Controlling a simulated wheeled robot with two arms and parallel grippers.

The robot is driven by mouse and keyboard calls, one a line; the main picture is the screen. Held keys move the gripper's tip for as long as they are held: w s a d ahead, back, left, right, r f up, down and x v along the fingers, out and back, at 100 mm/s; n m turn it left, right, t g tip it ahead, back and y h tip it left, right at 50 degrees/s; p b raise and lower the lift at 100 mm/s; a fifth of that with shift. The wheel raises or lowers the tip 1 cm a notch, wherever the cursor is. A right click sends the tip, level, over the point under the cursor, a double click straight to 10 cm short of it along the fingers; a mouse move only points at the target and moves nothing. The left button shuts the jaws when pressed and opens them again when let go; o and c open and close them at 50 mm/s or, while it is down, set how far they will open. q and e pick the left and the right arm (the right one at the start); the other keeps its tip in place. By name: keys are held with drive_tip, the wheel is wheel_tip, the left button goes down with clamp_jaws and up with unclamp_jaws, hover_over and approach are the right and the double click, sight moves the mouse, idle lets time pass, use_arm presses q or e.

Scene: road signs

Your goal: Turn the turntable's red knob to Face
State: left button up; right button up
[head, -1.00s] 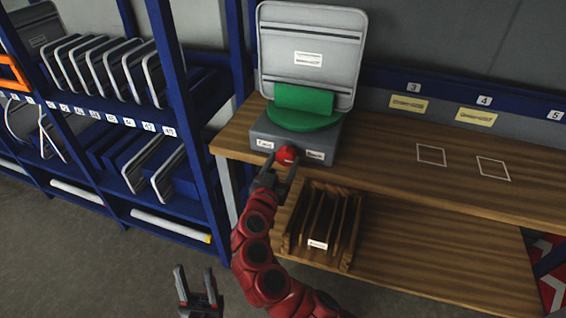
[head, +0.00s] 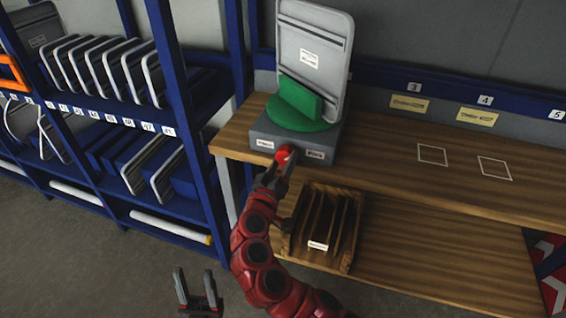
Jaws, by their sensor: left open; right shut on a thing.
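The turntable has a grey base (head: 268,134) and a green round top (head: 290,120) with a green holder (head: 300,96). A grey sign panel (head: 316,30), its back with a white label toward me, stands upright in the holder, turned at an angle. The red knob (head: 285,153) is on the base's front, between two white labels whose words are too small to read surely. My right gripper (head: 276,171) is shut on the red knob and hides part of it. My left gripper (head: 196,290) is open and empty, low over the floor, apart from everything.
A wooden rack (head: 345,262) with several slots stands below the bench top, close to my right arm. A blue shelf (head: 185,130) with several sign panels is on the left. The bench top (head: 390,165) right of the turntable is clear, with two white outlines.

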drive_tip(key=n, duration=0.2)
drive_tip(key=n+p, duration=0.1)
drive_tip(key=shift+r+n, duration=0.2)
drive_tip(key=shift+n, duration=0.2)
drive_tip(key=n+p, duration=0.1)
drive_tip(key=n, duration=0.2)
drive_tip(key=shift+r+n+p, duration=0.1)
drive_tip(key=shift+n+p, duration=0.2)
drive_tip(key=shift+p, duration=0.05)
drive_tip(key=n+p, duration=0.2)
drive_tip(key=n, duration=0.1)
drive_tip(key=shift+n, duration=0.3)
drive_tip(key=n+p, duration=0.2)
drive_tip(key=n, duration=0.1)
drive_tip(key=shift+n, duration=0.3)
drive_tip(key=n+p, duration=0.2)
drive_tip(key=n, duration=0.1)
drive_tip(key=shift+n+p, duration=0.3)
drive_tip(key=n+p, duration=0.2)
drive_tip(key=n, duration=0.1)
drive_tip(key=shift+a+n+p, duration=0.1)
drive_tip(key=shift+n+p, duration=0.25)
drive_tip(key=shift+n, duration=0.05)
drive_tip(key=n+p, duration=0.3)
drive_tip(key=n, duration=0.1)
drive_tip(key=shift+f+n+p, duration=0.25)
drive_tip(key=shift+n+p, duration=0.6)
drive_tip(key=shift+n, duration=0.25)
